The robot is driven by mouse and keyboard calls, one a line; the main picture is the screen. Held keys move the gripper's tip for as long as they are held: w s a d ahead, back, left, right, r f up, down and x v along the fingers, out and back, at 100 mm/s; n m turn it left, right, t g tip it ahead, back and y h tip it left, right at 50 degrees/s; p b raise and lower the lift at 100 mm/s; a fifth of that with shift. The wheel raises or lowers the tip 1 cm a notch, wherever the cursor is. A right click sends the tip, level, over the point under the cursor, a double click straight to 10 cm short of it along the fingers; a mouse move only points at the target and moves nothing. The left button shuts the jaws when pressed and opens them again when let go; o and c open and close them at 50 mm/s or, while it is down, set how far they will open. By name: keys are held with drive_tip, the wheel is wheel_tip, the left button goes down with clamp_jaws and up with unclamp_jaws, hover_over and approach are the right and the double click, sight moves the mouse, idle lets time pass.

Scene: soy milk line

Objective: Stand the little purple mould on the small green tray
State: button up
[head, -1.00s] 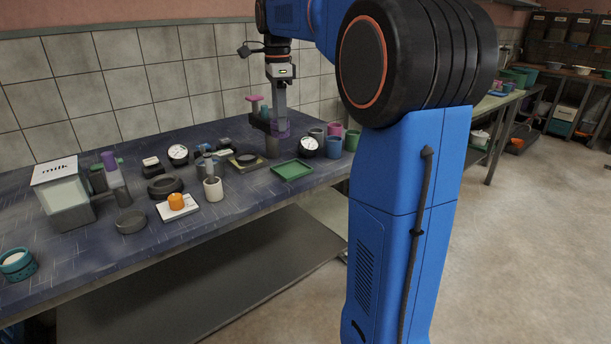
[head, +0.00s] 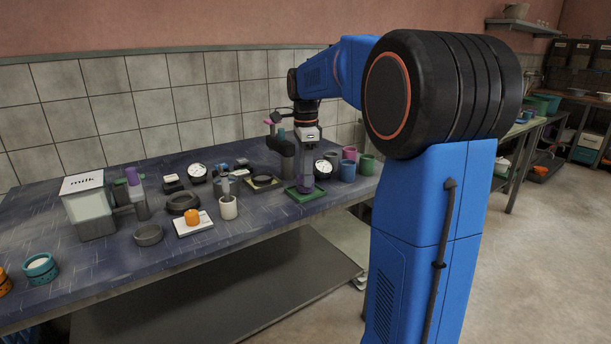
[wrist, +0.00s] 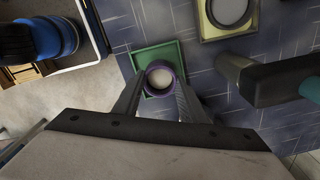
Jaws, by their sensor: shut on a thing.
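The purple mould (wrist: 160,78) is a small round ring, pale inside, held between the two fingers of my gripper (wrist: 158,93) in the wrist view. The small green tray (wrist: 147,54) lies directly behind it there, and the mould appears within the tray's outline. In the head view, my gripper (head: 304,168) points straight down over the green tray (head: 307,197) near the table's front edge.
A dark upright machine (head: 284,158) stands close to the left of my gripper. A pale square plate with a dark ring (head: 264,181) lies beside it. A round dial (head: 323,169) and several coloured cups (head: 366,165) stand to the right. The milk container (head: 88,207) is far left.

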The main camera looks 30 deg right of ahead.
drive_tip(key=shift+f, duration=0.3)
drive_tip(key=shift+f, duration=0.15)
drive_tip(key=o, duration=1.1)
wheel_tip(320, 180, up, 12)
drive_tip(key=shift+r, duration=0.15)
drive_tip(key=s+a+f+n+t, duration=0.1)
drive_tip(key=s+a+f+n, duration=0.4)
drive_tip(key=s, duration=0.5)
drive_tip(key=s+a+f+n+t, duration=0.2)
drive_tip(key=s+a+f+n, duration=0.3)
drive_tip(key=s+f+n, duration=0.4)
drive_tip(key=s+a+f+n+t, duration=0.1)
drive_tip(key=s+a+f+n, duration=0.4)
drive_tip(key=s+f+n, duration=0.3)
drive_tip(key=shift+s+a+f+t, duration=0.1)
drive_tip(key=shift+s+a+t, duration=0.1)
drive_tip(key=shift+s, duration=0.65)
drive_tip(key=shift+s+a+f+t, duration=0.1)
drive_tip(key=shift+s+a+t, duration=0.1)
drive_tip(key=shift+s, duration=0.6)
drive_tip(key=shift+r, duration=0.1)
